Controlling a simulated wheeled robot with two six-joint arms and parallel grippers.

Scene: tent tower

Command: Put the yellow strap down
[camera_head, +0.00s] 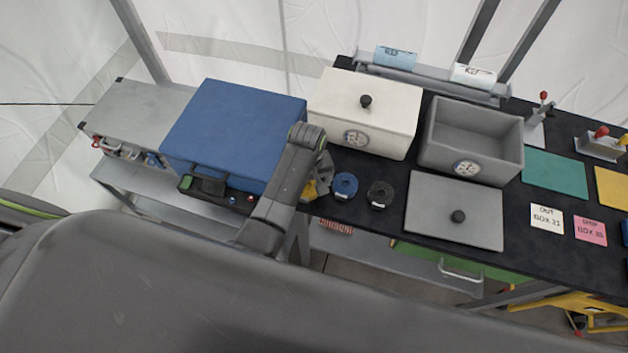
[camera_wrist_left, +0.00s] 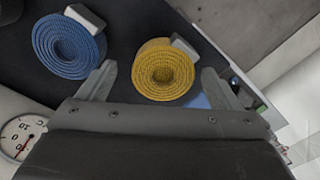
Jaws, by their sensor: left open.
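The yellow strap (camera_head: 309,191) is a coiled roll on the black table top, partly hidden behind my left arm in the head view. In the left wrist view the yellow strap (camera_wrist_left: 163,71) shows whole, with a grey buckle at its upper side. My left gripper (camera_wrist_left: 158,76) is open, with one finger on each side of the yellow roll and visible gaps between fingers and roll. In the head view my left gripper (camera_head: 321,173) is mostly hidden by its own wrist. My right gripper is not in view.
A blue strap (camera_head: 344,185) and a black strap (camera_head: 380,194) lie right of the yellow one. A blue box (camera_head: 232,130) stands left. A white lidded box (camera_head: 365,105) with a gauge stands behind. A grey open box (camera_head: 470,165) and its lid (camera_head: 455,205) are right.

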